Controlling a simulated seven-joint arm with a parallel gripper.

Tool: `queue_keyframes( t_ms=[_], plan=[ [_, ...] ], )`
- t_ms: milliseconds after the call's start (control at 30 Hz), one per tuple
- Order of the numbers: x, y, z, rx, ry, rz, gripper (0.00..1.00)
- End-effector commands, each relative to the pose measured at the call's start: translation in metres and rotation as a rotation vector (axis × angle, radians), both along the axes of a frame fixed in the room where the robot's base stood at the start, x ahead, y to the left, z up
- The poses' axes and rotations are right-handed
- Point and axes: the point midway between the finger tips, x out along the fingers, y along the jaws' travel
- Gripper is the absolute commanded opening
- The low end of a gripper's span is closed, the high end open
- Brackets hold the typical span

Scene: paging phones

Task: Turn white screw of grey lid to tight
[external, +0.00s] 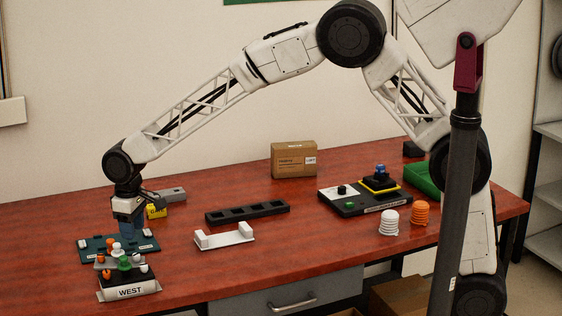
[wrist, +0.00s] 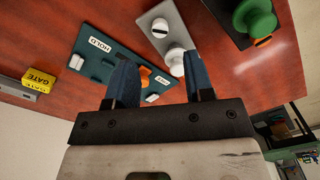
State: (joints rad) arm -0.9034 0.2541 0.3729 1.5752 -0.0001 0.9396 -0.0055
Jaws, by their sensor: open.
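In the wrist view a narrow grey lid (wrist: 169,24) carries a white slotted screw (wrist: 160,28) and, nearer the fingers, a taller white knob (wrist: 175,60). I cannot tell for certain which one is the task's screw. My gripper (wrist: 160,62) is open, its two blue fingers apart, with the taller white knob showing between the fingertips, closer to the right one. No grip on it is visible. In the external view my gripper (external: 131,232) points down over the teal board (external: 90,243), just behind the white knob (external: 116,249); the grey lid is partly hidden there.
An orange piece (wrist: 146,76) sits on the teal board near the fingers. A green knob (wrist: 254,18) stands on a dark block at right. The WEST box (external: 130,291) is at the table's front edge. A yellow block (external: 156,211) stands behind my gripper. A white bracket (external: 224,236) lies right.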

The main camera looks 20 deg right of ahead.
Motion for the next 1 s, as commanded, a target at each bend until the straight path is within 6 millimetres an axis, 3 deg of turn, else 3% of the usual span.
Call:
queue_keyframes(
  t_ms=[433, 1000],
  plan=[
    [-0.0003, -0.0002, 0.0004, 0.0, 0.0, 0.389, 0.48],
    [-0.0003, -0.0002, -0.0036, 0.0, 0.0, 0.42, 0.48]
  ],
)
